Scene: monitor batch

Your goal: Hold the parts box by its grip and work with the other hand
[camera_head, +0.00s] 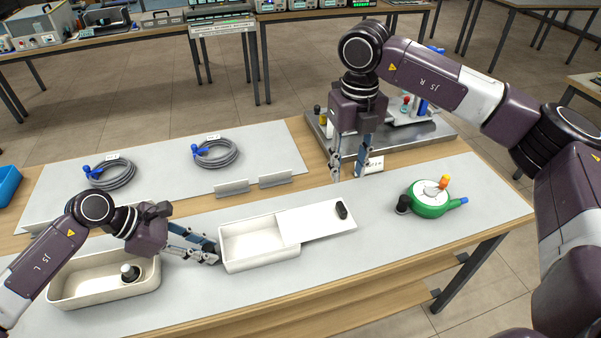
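The parts box (259,264) is a white open-topped box on the grey mat, and its visible inside looks empty. Its white lid (310,222) is slid to the right, covering only the box's right end and overhanging it. A black knob (342,210) stands on the lid's right end. My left gripper (213,255) is at the box's left end, its fingertips close together against it; they look shut on the grip, which they hide. My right gripper (348,170) is open and empty, pointing down above and behind the lid's knob.
A cream tray (70,296) at the left holds a black-and-white round part (130,272). A green round device (430,199) stands at right, with a black knob beside it. Cable coils (215,153) lie behind. A metal platform (400,138) with bottles stands behind my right gripper.

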